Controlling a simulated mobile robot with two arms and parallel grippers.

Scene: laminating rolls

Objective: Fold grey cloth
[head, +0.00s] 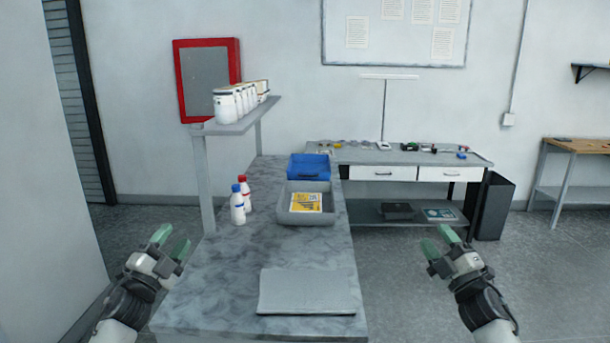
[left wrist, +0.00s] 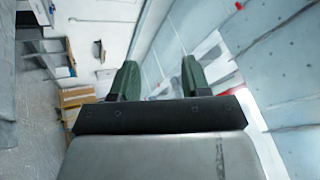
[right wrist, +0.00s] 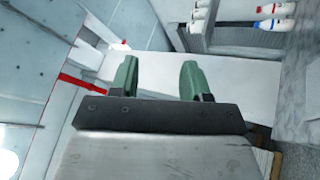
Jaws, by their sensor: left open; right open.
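The grey cloth (head: 307,291) lies flat as a rectangle on the front part of the grey marbled table (head: 215,270). My right gripper (head: 438,241) is open and empty, to the right of the cloth beyond the table's right edge. Neither touches the cloth. The left wrist view shows the open green fingers (left wrist: 160,80) with nothing between them. The right wrist view shows the same for the right fingers (right wrist: 160,78). The cloth is not visible in either wrist view.
Behind the cloth stand a grey tray (head: 307,217) with a yellow packet, a blue bin (head: 309,167) and two bottles (head: 238,206) with blue and red caps. A shelf (head: 232,125) with white bottles rises at the left. The table around the cloth is clear.

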